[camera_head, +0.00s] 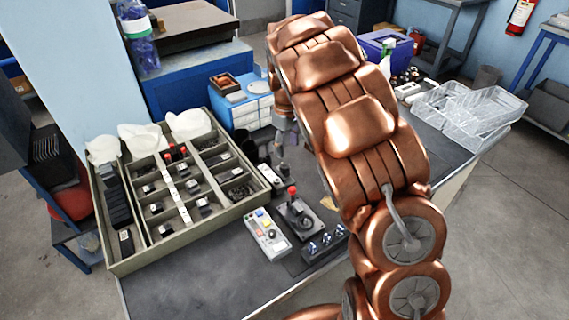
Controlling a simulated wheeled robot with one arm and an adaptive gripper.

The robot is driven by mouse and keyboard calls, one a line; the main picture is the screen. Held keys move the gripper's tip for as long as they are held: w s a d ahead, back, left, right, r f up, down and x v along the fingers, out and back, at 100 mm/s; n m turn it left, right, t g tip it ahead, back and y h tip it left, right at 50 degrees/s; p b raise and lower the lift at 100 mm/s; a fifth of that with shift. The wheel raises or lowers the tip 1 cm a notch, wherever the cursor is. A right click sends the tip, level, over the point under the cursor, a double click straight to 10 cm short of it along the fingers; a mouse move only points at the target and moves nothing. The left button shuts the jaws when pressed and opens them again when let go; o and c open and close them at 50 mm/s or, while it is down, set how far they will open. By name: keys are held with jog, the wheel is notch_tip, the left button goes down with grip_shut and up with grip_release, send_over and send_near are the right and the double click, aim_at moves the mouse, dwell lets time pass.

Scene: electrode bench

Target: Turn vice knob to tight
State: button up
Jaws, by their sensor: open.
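I cannot clearly pick out the vice knob in this view. A dark device (298,219) with an upright red-tipped lever (292,191) stands on the bench; whether it is the vice is too small to tell. Beside it lie a grey control box (266,235) with coloured buttons and a dark block (325,243) with several small bluish knobs. My copper arm arches over the bench. My gripper (281,153) hangs small, pointing down, behind the red-tipped lever and apart from it. It is open; nothing shows between its fingers, which are partly hard to see.
A large compartmented tray (187,229) with small parts fills the bench's left. Blue-and-white drawers (242,100) stand behind. Clear plastic bins (467,108) and a purple crate (384,46) are at the right rear. The bench's front left (185,292) is bare.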

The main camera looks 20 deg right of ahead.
aim_at(284, 167)
jog(key=shift+w+a+f+n, duration=0.15)
jog(key=shift+w+f+n, duration=0.15)
jog(key=shift+w+f, duration=0.35)
jog(key=shift+f+p, duration=0.95)
jog(key=shift+f, duration=2.8)
grip_shut()
